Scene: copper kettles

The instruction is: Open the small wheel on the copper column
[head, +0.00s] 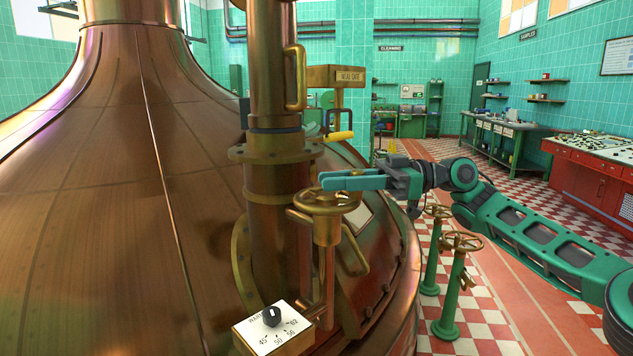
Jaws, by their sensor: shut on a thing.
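The copper column (274,60) rises from the kettle, with a small brass wheel (322,205) on a short upright valve at its front right. My gripper (345,180) reaches in from the right, its green fingers level and lying over the wheel's far rim. The fingers look closed together, shut on the wheel. The exact contact between the fingertips and the rim is hidden by the fingers.
A dial box (273,325) with a black knob stands below the wheel. The copper kettle (100,200) fills the left. A yellow-handled lever (339,136) sits behind my gripper. Green pedestals with handwheels (461,243) stand on the right.

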